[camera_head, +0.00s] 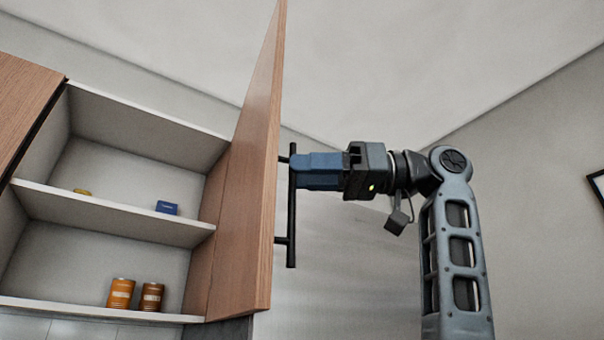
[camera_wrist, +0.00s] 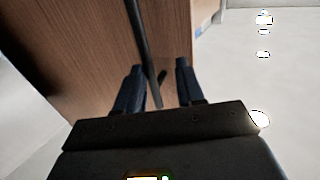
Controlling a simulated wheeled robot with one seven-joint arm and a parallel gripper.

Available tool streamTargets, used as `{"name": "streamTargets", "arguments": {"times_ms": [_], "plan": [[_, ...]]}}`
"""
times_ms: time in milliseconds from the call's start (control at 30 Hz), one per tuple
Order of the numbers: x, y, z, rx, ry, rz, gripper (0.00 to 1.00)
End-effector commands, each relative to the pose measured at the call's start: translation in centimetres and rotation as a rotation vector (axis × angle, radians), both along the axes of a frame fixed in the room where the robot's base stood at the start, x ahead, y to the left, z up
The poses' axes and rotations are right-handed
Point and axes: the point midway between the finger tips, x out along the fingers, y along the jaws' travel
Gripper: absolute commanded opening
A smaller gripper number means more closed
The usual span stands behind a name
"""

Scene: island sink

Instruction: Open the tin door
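The wooden cabinet door (camera_head: 250,190) stands swung wide open at the right side of the cabinet in the head view. Its black bar handle (camera_head: 291,222) is on the outer face, and the bar also shows in the wrist view (camera_wrist: 139,40). My gripper (camera_head: 299,171) reaches the handle from the right. In the wrist view my gripper's fingers (camera_wrist: 160,68) are apart on either side of the bar, which runs nearer the left finger with a gap to the right one. Two orange-brown tins (camera_head: 121,293) (camera_head: 152,296) stand upright on the bottom shelf.
The cabinet's middle shelf (camera_head: 110,212) holds a small blue box (camera_head: 167,208) and a small yellow item (camera_head: 82,192). Another wooden cabinet front (camera_head: 25,100) is at the far left. The space right of the door around my arm is clear.

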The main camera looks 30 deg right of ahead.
Motion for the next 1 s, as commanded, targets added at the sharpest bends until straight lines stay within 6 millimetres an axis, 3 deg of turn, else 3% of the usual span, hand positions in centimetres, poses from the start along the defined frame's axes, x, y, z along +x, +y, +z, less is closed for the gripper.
{"name": "streamTargets", "arguments": {"times_ms": [1000], "plan": [[2.7, -4.7, 0.2, 0.0, 0.001, 0.0, 0.37]]}}
